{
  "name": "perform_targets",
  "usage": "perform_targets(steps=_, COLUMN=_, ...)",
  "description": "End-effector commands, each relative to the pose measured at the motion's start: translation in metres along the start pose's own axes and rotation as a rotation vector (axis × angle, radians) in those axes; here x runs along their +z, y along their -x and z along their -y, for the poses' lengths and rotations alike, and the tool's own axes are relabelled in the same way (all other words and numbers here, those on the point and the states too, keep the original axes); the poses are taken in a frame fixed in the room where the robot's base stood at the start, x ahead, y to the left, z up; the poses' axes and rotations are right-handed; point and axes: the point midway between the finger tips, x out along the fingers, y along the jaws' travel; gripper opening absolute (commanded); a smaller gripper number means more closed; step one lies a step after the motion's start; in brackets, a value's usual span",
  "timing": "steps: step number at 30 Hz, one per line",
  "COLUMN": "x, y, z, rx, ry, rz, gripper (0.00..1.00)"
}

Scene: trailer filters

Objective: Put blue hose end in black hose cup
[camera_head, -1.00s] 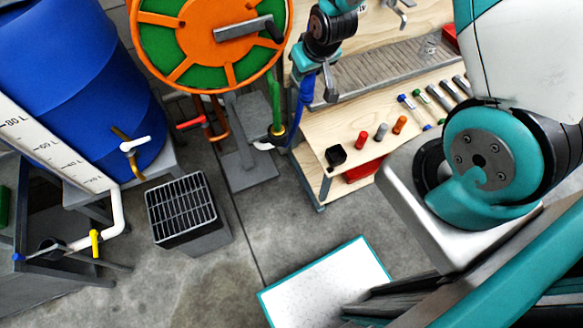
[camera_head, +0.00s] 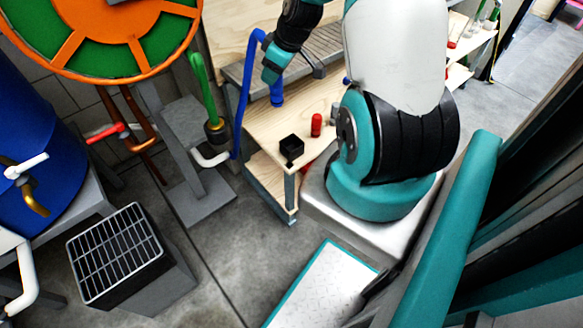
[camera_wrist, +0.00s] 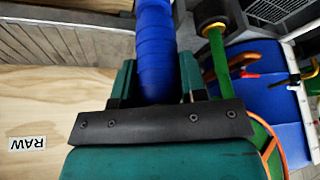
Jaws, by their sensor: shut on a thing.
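My gripper (camera_head: 270,74) is shut on the blue hose end (camera_head: 277,94), which points down over the wooden bench. In the wrist view the ribbed blue hose end (camera_wrist: 157,50) sits between the teal fingers of my gripper (camera_wrist: 158,82). The hose loops up from my gripper and drops left of the bench to a white elbow pipe. A small black square cup (camera_head: 291,147) stands on the bench's near corner, below and a little right of the hose end, apart from it. Its inside looks dark and empty.
The bench (camera_head: 255,128) also holds a red cylinder (camera_head: 316,125) right of the cup. A green hose (camera_head: 204,85) ends in a dark round fitting at the left. The orange-green reel (camera_head: 100,40) is at upper left. A "RAW" label (camera_wrist: 27,143) shows in the wrist view.

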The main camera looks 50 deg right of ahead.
Motion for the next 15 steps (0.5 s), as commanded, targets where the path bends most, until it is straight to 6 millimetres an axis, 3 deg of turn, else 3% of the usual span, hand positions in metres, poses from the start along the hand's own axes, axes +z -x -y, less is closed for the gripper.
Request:
perform_targets(steps=1, x=0.016, y=-0.013, z=-0.011, rx=-0.002, ry=0.013, rz=-0.002, gripper=0.12)
perform_targets(steps=3, x=0.026, y=-0.014, z=-0.018, rx=-0.014, ry=0.037, rz=-0.002, gripper=0.12)
perform_targets(steps=10, x=0.043, y=-0.021, z=-0.028, rx=-0.034, ry=0.074, rz=0.001, gripper=0.12)
perform_targets(steps=15, x=0.061, y=-0.059, z=-0.027, rx=-0.038, ry=0.073, rz=0.003, gripper=0.12)
